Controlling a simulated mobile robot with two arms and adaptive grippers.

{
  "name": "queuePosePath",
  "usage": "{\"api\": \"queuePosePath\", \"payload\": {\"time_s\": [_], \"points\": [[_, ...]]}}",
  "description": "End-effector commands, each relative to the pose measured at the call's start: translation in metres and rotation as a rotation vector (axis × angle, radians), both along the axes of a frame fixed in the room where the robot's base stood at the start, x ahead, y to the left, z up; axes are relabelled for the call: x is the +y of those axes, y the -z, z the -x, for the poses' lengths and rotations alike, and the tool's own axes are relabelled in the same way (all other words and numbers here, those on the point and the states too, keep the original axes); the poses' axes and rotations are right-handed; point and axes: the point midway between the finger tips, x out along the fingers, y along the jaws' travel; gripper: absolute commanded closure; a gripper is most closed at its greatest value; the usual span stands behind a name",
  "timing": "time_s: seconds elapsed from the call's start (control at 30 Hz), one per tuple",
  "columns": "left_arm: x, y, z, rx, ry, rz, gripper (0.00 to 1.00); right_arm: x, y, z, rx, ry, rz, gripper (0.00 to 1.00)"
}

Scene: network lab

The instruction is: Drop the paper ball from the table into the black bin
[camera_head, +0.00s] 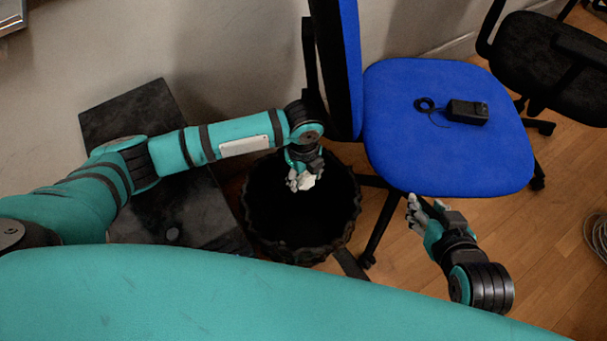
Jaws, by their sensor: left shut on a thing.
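The white crumpled paper ball (308,183) is at the fingertips of my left gripper (301,180), which is shut on it. My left arm reaches in from the left and holds the ball above the opening of the black bin (345,226). The bin is round with a ribbed, uneven rim, and its inside is dark. My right gripper (425,208) is to the right of the bin, near the front edge of the blue chair seat, with no object visible in it. Its jaw opening is too small to judge.
A blue office chair (430,150) stands right of the bin, with a black device and cable (467,112) on its seat. A dark box-like object (190,215) lies left of the bin. Another black chair (550,65) is at upper right. Wooden floor (390,275) shows at right.

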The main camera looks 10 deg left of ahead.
Motion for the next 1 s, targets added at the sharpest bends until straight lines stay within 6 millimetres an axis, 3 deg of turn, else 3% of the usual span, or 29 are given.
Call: {"api": "queuePosePath", "payload": {"time_s": [0.1, 0.13, 0.33, 0.67, 0.77, 1.0], "points": [[0.0, 0.0, 0.0, 0.0, 0.0, 0.0, 0.58, 0.0, 0.0, 0.0, 0.0, 0.0, 0.0, 0.6], [0.0, 0.0, 0.0, 0.0, 0.0, 0.0, 0.46, 0.0, 0.0, 0.0, 0.001, 0.0, 0.0, 0.6], [0.0, 0.0, 0.0, 0.0, 0.0, 0.0, 0.22, 0.0, 0.0, 0.0, 0.001, 0.0, 0.0, 0.6], [0.0, -0.005, -0.001, -0.001, 0.0, 0.001, 0.22, 0.0, 0.0, 0.0, 0.002, 0.0, 0.0, 0.6], [0.0, -0.017, -0.001, -0.002, 0.0, 0.002, 0.22, 0.0, 0.0, 0.0, 0.002, 0.0, 0.0, 0.6], [0.0, -0.068, -0.001, -0.006, 0.002, 0.003, 0.22, 0.0, 0.0, 0.0, 0.002, 0.0, 0.0, 0.6]]}}
